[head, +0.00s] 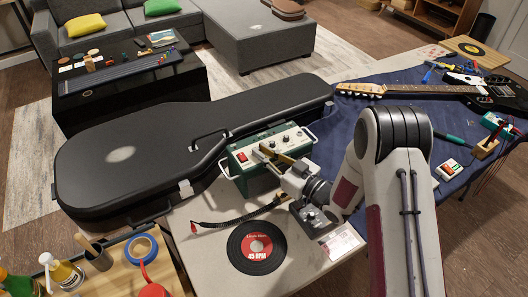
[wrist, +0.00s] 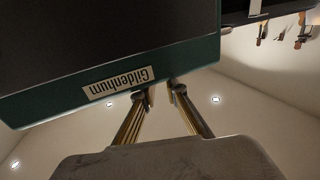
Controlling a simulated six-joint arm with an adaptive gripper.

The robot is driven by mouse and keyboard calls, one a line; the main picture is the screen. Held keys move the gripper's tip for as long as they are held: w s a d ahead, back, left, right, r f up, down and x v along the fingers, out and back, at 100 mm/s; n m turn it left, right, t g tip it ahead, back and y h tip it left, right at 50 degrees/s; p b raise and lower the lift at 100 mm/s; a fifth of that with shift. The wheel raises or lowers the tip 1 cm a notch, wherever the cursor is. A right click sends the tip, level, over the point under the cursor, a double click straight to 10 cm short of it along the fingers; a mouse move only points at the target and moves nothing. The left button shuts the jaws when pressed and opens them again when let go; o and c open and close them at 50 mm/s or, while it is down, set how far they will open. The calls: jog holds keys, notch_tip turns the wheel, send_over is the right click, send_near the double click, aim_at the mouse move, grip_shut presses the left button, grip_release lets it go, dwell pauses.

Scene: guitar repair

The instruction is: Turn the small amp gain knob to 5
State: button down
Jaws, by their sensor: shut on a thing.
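The small green amp (head: 249,184) stands on the table in front of the guitar case, its pale control panel facing up toward the head view. A red switch (head: 243,157) is at the panel's left. My gripper (head: 264,153) reaches the panel from the lower right and is shut on a knob there, which the fingers hide. The knob's pointer and scale cannot be read. In the wrist view the amp's dark front (wrist: 100,40) appears upside down with a "Gildenhum" label, and my gripper's two fingertips (wrist: 160,94) meet the amp's edge close together.
The black guitar case (head: 120,155) lies close behind and left of the amp. A small grey pedal (head: 312,217) sits under my wrist. A record (head: 257,248) and a cable (head: 240,222) lie in front. An electric guitar (head: 430,92) lies on the blue cloth at right.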

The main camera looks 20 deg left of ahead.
jog(key=shift+t, duration=0.3)
jog(key=c, duration=2.3)
grip_release()
jog(key=v, duration=1.2)
jog(key=shift+s+r, duration=0.1)
